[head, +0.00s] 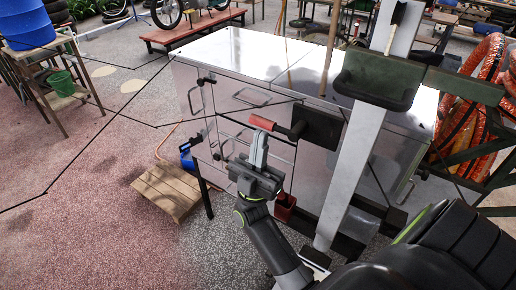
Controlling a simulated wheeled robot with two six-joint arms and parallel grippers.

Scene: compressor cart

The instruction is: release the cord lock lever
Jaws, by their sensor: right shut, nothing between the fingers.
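A lever with a red grip (262,122) and a dark shank sticks out to the left from a black plate (320,128) at the front of a shiny metal cabinet. It looks like the cord lock lever. My right gripper (259,138) comes up from below, with its fingers pointing up. The fingers are shut with nothing between them. Their tips are just under the red grip in the picture; I cannot tell whether they touch it. My left gripper is not in view.
The metal cabinet (240,50) has drawers and handles. A pale upright post (350,180) with a dark green crossbeam (465,85) stands right of the lever.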

